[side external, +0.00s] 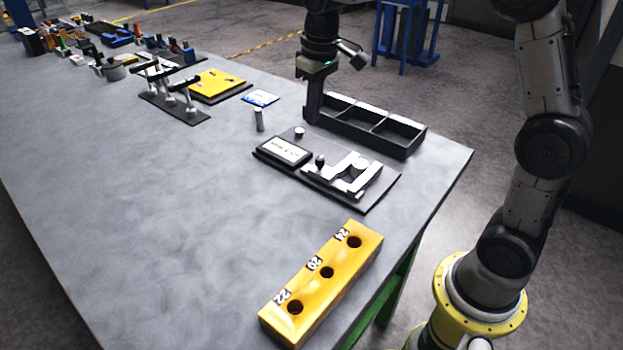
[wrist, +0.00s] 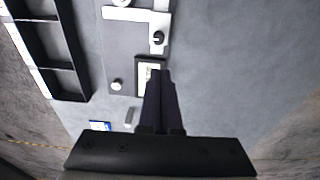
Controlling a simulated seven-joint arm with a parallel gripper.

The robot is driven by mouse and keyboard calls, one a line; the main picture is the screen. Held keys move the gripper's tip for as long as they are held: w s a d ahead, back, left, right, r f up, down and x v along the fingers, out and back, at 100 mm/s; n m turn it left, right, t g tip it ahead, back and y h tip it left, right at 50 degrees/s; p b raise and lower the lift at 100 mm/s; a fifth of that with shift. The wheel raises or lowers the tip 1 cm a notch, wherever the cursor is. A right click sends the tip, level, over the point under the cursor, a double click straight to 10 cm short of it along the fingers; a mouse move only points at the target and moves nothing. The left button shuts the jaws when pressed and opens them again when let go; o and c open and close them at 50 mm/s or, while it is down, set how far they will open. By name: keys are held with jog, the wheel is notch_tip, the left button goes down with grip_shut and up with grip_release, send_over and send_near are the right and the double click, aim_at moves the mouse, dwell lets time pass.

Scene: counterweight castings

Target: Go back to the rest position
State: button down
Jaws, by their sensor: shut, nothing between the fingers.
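My gripper (side external: 313,118) is shut with nothing in its fingers. In the side view it points down at the near left end of the black tray, behind the dark measuring plate (side external: 382,190). In the wrist view the closed fingertips (wrist: 160,74) overlap the labelled box (wrist: 141,80) in the picture and hide part of it. The side view shows that box (side external: 285,151) lying on the plate, away from the fingers. A grey metal cylinder (side external: 259,120) stands upright on the table, left of my gripper.
The black compartment tray (side external: 404,146) is close beside my gripper. A small round metal piece (side external: 299,132) and a pale bracket (side external: 343,176) are on the plate. A yellow block (side external: 318,288) with three holes is at the front. The table's left middle is clear.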

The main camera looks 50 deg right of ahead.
jog(key=s+a+r+t, duration=0.15)
jog(key=s+r, duration=0.25)
jog(key=s, duration=0.4)
jog(key=s+r+t, duration=0.2)
jog(key=s+r, duration=0.1)
jog(key=s, duration=0.5)
jog(key=s+f, duration=0.6)
jog(key=s, duration=0.3)
jog(key=shift+a+f+t, duration=0.25)
jog(key=shift+a+t, duration=0.15)
jog(key=shift+t, duration=0.05)
jog(key=shift+s, duration=0.1)
